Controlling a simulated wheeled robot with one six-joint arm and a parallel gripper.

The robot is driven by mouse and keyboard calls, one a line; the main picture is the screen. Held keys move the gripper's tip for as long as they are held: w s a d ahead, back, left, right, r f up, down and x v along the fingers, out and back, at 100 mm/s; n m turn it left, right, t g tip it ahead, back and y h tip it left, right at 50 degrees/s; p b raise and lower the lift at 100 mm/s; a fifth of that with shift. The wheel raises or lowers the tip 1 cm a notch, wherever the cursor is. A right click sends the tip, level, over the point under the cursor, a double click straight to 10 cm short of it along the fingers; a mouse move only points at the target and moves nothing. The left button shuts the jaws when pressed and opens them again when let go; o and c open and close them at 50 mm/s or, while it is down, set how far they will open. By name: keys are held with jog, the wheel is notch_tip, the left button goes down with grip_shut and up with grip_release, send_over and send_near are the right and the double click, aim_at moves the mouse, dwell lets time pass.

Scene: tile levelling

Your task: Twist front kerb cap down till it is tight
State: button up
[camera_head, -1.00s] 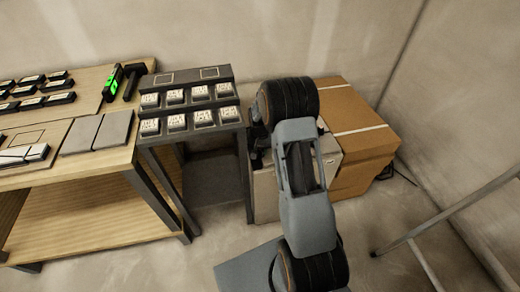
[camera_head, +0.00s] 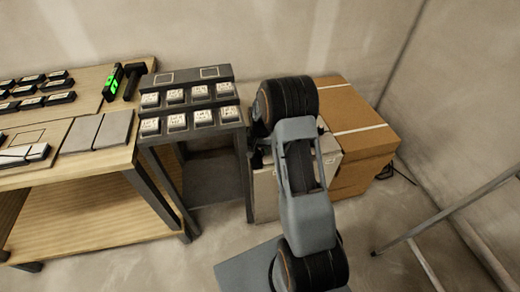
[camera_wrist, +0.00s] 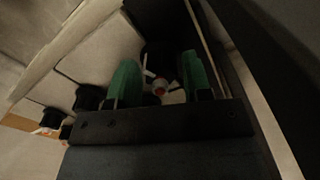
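My gripper (camera_wrist: 160,82) shows in the wrist view with two green fingers standing apart. In the head view my arm hides the gripper and the cap.
Black knobs (camera_wrist: 88,97) sit left of my fingers on pale tiles (camera_wrist: 101,52). In the head view, a dark rack (camera_head: 190,92) of small labelled blocks stands left of my arm, beside a wooden workbench (camera_head: 118,160). A cardboard box (camera_head: 362,120) stands behind on the right.

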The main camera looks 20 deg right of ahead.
jog(key=shift+o, duration=1.1)
notch_tip(320, 180, up, 14)
jog(key=p, duration=0.2)
jog(key=shift+p, duration=0.3)
jog(key=shift+f, duration=0.15)
